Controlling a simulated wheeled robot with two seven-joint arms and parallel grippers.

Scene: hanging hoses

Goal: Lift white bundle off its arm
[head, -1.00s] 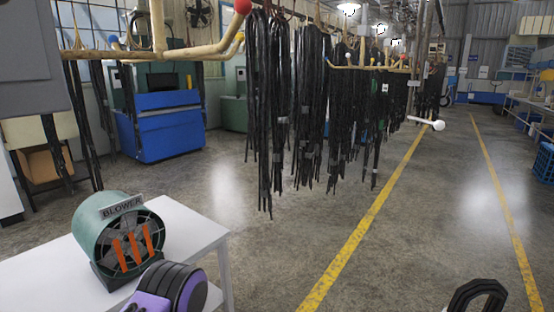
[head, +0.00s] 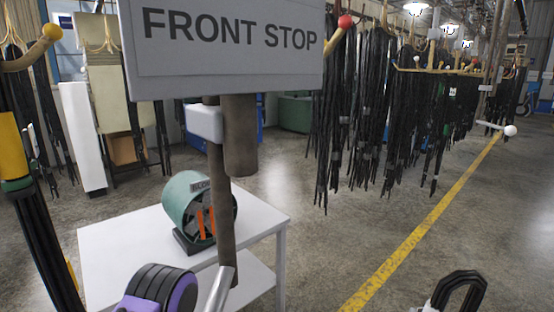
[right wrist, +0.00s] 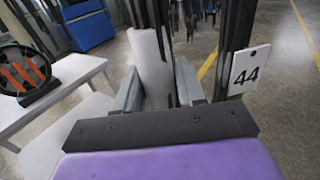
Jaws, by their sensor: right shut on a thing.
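In the right wrist view a white sleeve (right wrist: 151,68), with black hoses beside it, stands upright between the fingers of my right gripper (right wrist: 158,72). The gripper is shut on this white bundle. Its upper end and the arm it hangs on are out of that view. In the head view the right gripper and the held bundle cannot be made out; a white-tipped rack arm (head: 510,130) shows at the right, with no bundle visible at its ball end. My left gripper is in neither view.
A FRONT STOP sign (head: 228,45) on a post stands close ahead. A white table (head: 255,225) bears a green blower (head: 190,200). A yellow-banded bundle (head: 12,150) hangs at left. Black bundles (head: 370,110) hang behind. A tag 44 (right wrist: 249,69) is beside my right gripper.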

